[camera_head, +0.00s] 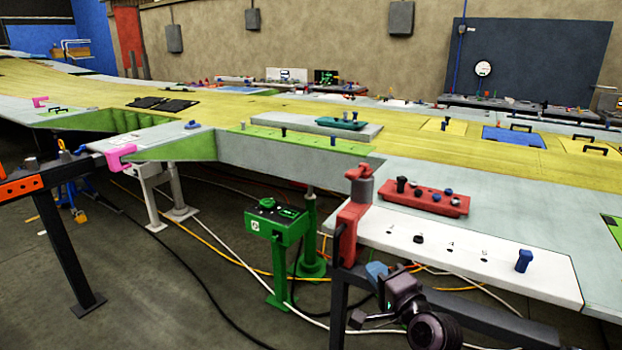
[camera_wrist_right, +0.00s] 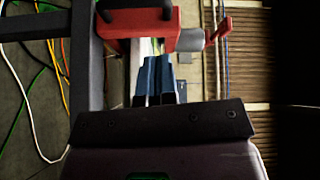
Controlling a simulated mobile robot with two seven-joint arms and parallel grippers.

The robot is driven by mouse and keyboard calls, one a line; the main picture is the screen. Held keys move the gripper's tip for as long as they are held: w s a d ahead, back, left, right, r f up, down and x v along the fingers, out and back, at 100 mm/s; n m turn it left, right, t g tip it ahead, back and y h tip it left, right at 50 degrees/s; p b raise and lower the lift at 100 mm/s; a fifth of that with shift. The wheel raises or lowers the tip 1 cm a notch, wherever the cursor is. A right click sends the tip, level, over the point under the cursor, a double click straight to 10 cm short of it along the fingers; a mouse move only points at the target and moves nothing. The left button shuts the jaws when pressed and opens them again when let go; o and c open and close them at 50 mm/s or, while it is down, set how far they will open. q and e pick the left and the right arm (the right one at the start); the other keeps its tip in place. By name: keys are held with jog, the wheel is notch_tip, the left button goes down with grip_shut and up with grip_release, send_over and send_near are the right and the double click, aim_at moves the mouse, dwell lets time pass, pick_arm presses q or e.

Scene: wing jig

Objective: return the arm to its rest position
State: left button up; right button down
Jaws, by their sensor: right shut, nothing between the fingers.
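My right arm (camera_head: 430,325) comes in at the bottom of the head view, below the front edge of the wing jig. My right gripper (camera_head: 376,271) has blue fingers, and they also show in the right wrist view (camera_wrist_right: 157,75). The fingers are together with nothing held between them. They point toward a red clamp (camera_head: 352,222) at the jig's edge, which also shows just beyond the fingertips in the wrist view (camera_wrist_right: 125,22). I cannot tell whether they touch it. My left gripper is not in view.
A white strip (camera_head: 460,248) with a blue peg (camera_head: 524,259) and a red block with knobs (camera_head: 426,198) lie right of the clamp. A green control box (camera_head: 275,222) stands left. Cables cross the floor. A dark frame beam (camera_head: 490,322) runs close to my right arm.

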jog(key=s+d+f+n+g+h, duration=0.1)
jog(key=s+d+f+n+h, duration=0.1)
jog(key=s+f, duration=0.6)
jog(key=s+d+f+n+g+h, duration=0.2)
jog(key=s+d+f+n, duration=0.3)
jog(key=s+f, duration=0.3)
jog(key=s+d+f+n+g+h, duration=0.2)
jog(key=s+d+f+n, duration=0.2)
jog(key=s+f, duration=0.5)
jog(key=shift+s+d+n+h, duration=0.2)
jog(key=shift+s+n+h, duration=0.1)
jog(key=shift+s+n, duration=0.8)
